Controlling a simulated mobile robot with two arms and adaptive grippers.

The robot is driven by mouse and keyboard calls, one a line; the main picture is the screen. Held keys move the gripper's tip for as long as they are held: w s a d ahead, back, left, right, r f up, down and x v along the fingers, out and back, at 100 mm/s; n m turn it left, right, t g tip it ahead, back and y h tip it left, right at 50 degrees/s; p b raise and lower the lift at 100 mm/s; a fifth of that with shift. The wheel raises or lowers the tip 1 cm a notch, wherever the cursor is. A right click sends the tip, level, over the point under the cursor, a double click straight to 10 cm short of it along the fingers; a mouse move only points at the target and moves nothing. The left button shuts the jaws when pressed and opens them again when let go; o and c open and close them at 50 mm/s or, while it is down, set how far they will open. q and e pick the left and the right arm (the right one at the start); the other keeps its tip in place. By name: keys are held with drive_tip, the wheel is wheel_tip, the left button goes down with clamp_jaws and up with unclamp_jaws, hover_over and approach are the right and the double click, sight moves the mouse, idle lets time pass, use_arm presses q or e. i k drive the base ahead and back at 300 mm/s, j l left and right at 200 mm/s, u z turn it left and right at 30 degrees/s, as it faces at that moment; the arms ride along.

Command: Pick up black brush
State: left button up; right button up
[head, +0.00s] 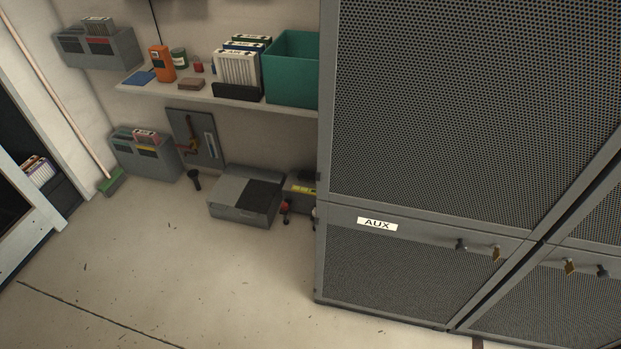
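I cannot make out a black brush for certain. A broom (111,182) with a green head and a long pale handle leans at the left. Neither of my grippers is in view.
The wall shelf (190,92) also holds an orange device (162,63), binders (238,68) and a teal bin (293,69). A grey case (245,196) lies on the floor below. A tall AUX rack (425,265) fills the right side. The floor in front is clear.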

sight(307, 176)
drive_tip(key=i+j+z, duration=0.1)
drive_tip(key=z, duration=0.35)
drive_tip(key=j+z, duration=0.2)
drive_tip(key=z, duration=0.25)
drive_tip(key=i+j+z, duration=0.1)
drive_tip(key=z, duration=0.3)
drive_tip(key=j+z, duration=0.2)
drive_tip(key=j, duration=0.55)
drive_tip(key=j+z, duration=0.2)
drive_tip(key=j, duration=0.55)
drive_tip(key=j+z, duration=0.25)
drive_tip(key=j, duration=0.5)
drive_tip(key=k+j+z, duration=0.2)
drive_tip(key=j, duration=0.5)
